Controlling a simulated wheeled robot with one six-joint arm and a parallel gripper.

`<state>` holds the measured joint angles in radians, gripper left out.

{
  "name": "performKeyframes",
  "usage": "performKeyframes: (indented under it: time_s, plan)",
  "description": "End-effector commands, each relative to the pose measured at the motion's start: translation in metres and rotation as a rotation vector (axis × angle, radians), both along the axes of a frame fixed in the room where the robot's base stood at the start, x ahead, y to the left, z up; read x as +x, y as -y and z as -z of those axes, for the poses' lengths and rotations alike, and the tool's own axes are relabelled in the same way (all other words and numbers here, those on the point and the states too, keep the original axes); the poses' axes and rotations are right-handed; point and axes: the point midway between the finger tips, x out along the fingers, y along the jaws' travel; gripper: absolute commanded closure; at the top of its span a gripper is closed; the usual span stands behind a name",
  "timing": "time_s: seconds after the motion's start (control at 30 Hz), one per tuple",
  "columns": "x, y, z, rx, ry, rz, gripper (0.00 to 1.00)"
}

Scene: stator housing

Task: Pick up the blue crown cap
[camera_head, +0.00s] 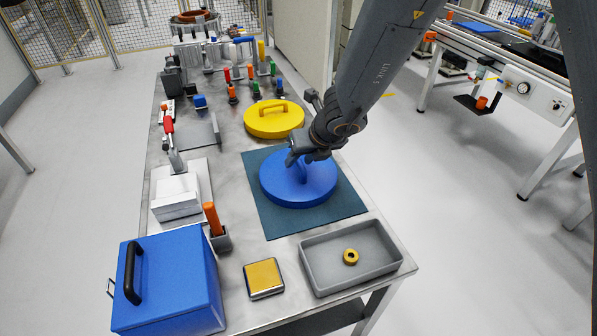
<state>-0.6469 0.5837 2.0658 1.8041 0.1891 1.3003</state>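The blue crown cap (305,192) is a round blue disc with a raised handle on top. It lies on a dark green mat (268,218) on the metal table. My gripper (299,162) is directly over the cap, at its handle, coming in from the upper right. The gripper covers much of the handle. From this view I cannot tell whether the fingers are open or closed on the handle. The cap appears to rest flat on the mat.
A yellow cap (273,121) with a handle lies just behind the mat. In front are a grey tray (386,262) holding a brass ring (350,257), a yellow-topped box (263,278) and a blue case (190,280). White boxes (178,195) stand at left.

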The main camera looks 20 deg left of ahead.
Motion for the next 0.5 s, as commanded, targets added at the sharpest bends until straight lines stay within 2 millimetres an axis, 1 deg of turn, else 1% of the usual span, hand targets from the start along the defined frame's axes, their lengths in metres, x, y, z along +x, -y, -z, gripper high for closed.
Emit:
performKeyframes:
  time_s: [0.03,0.23,0.27,0.5]
  plan:
    - [-0.0001,0.0001,-0.0002,0.000,0.000,0.000,0.64]
    - [-0.0001,0.0001,-0.0003,0.000,0.000,-0.001,0.98]
    - [-0.0002,0.0002,-0.0002,0.000,0.000,-0.001,1.00]
    - [0.0003,0.0002,-0.0006,0.000,0.001,-0.001,1.00]
